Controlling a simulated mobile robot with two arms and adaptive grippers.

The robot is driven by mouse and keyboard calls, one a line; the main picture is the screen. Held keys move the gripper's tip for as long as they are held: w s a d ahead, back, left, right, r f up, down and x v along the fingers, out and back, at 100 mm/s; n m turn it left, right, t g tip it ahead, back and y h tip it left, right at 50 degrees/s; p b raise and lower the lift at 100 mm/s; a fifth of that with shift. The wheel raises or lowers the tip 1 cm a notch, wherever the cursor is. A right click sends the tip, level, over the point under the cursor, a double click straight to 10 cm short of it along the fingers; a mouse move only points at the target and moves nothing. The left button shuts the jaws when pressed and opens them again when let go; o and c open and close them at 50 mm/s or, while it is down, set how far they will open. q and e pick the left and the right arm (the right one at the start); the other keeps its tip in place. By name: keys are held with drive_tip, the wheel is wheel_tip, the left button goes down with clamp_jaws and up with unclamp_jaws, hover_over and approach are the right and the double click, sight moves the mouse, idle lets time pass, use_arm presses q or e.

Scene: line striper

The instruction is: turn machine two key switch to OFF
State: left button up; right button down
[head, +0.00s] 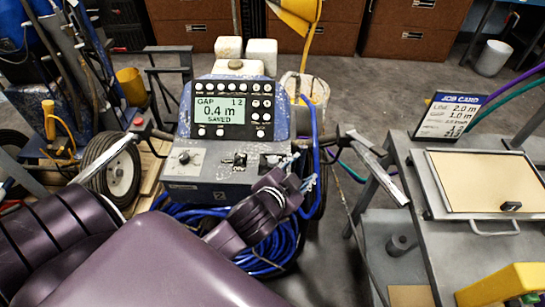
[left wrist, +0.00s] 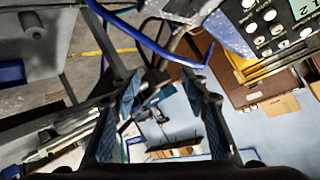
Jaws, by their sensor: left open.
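The line striper console (head: 222,165) stands in the middle of the head view, with a blue-grey lower panel marked 2. Its display (head: 219,110) reads GAP 0.4 m SAVED. A round switch (head: 184,158) on a pale plate sits at the panel's left, and small black controls (head: 238,160) sit at its middle. I cannot tell which is the key switch or read its position. My left gripper (head: 298,172) is at the panel's right end, apart from the round switch. In the left wrist view the left gripper (left wrist: 168,95) is open with nothing between its fingers. My right gripper is out of view.
A blue hose (head: 268,250) lies coiled below the console. Handlebars (head: 375,165) stick out on both sides. A grey cart (head: 420,200) with a tan-topped box and a job card (head: 452,113) stands at the right. Another machine (head: 65,80) stands at the left.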

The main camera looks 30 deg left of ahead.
use_arm(q)
drive_tip(key=w+d+r+m+t+h, duration=0.1)
drive_tip(key=w+d+r+m+t, duration=0.15)
drive_tip(key=r, duration=0.25)
drive_tip(key=w+d+r+m+t+h, duration=0.1)
drive_tip(key=w+r+t, duration=0.1)
drive_tip(key=w+r, duration=0.25)
drive_tip(key=d+r+m+g+h, duration=0.3)
drive_tip(key=d+r+m+h, duration=1.15)
drive_tip(key=m, duration=0.55)
drive_tip(key=m+g+y, duration=1.2)
drive_tip(key=g+y, duration=0.2)
drive_tip(key=y, duration=0.1)
hover_over(272, 159)
wheel_tip(272, 159, down, 21)
drive_tip(key=shift+w+a+f, duration=0.1)
wheel_tip(272, 159, down, 6)
drive_tip(key=shift+p, duration=0.5)
drive_tip(key=shift+f, duration=0.7)
